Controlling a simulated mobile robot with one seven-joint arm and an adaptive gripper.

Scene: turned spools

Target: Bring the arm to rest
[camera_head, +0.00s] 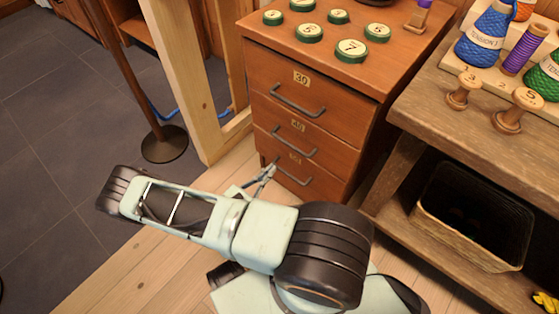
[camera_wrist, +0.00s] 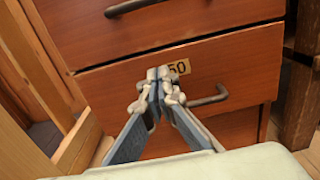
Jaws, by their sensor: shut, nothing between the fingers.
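My gripper (camera_head: 266,172) is in front of the lower drawers of a wooden cabinet (camera_head: 345,68), low near the floor, with my arm stretched out below it. In the wrist view my gripper (camera_wrist: 158,88) has its fingertips together with nothing between them. Behind it is the drawer front labelled 50 (camera_wrist: 230,72), with a dark bar handle (camera_wrist: 208,100) just right of the fingertips. The fingertips cover part of the label. I cannot tell whether they touch the drawer. The drawers look closed.
Green-rimmed numbered discs (camera_head: 309,33) stand on the cabinet top. At right a wooden bench (camera_head: 430,110) holds spools and thread cones, with a dark basket (camera_head: 470,215) beneath. A wooden post (camera_head: 185,75) and a round stand base (camera_head: 164,143) are left of the cabinet. Dark tiled floor is open at far left.

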